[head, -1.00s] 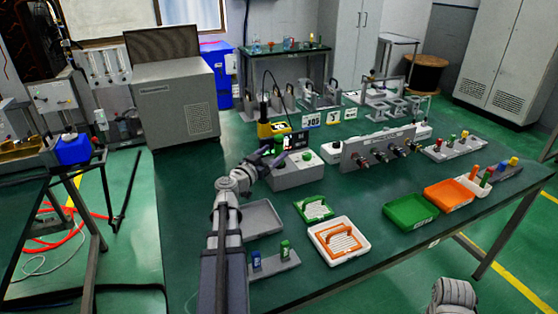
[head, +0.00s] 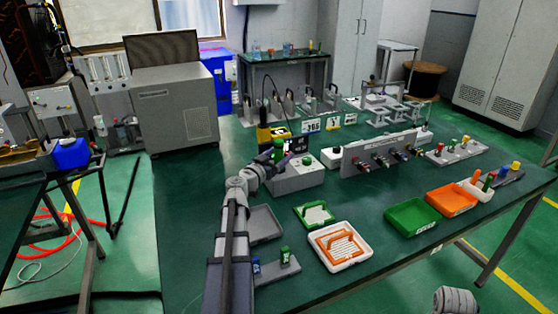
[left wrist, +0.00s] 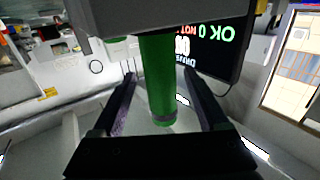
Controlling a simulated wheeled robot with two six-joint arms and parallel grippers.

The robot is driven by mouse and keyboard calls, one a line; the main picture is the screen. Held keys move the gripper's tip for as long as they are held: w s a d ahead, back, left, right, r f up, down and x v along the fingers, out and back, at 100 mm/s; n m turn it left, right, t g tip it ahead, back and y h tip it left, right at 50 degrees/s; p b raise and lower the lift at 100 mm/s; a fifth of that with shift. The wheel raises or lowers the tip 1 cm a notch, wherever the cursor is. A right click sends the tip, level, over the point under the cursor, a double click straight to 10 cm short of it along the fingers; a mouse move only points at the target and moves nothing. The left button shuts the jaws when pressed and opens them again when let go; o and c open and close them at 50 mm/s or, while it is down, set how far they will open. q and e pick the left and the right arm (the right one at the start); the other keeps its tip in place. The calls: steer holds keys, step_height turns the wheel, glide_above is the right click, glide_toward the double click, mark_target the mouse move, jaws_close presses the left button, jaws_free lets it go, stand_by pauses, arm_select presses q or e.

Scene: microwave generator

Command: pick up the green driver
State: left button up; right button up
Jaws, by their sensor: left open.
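The green driver (left wrist: 158,80) is a green cylinder in the left wrist view. It stands between the two dark fingers of my left gripper (left wrist: 160,108), with a gap on each side. Its top end is hidden behind a grey block at the top of that view. In the head view my left gripper (head: 286,160) is beside the small dark screen, above the grey box, and only a little green of the driver (head: 280,143) shows there. The fingers are open. My right gripper is out of view.
A grey box (head: 298,180) with a green button is just under my left gripper. A dark display (left wrist: 222,45) is close beside the driver. Trays, including a green tray (head: 411,215) and a white tray (head: 341,262), lie nearer the table's front edge.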

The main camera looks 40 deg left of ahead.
arm_select(q)
steer(key=w, duration=0.3)
steer(key=shift+w+a, duration=0.1)
steer(key=shift+a, duration=0.2)
jaws_close()
stand_by(0.4)
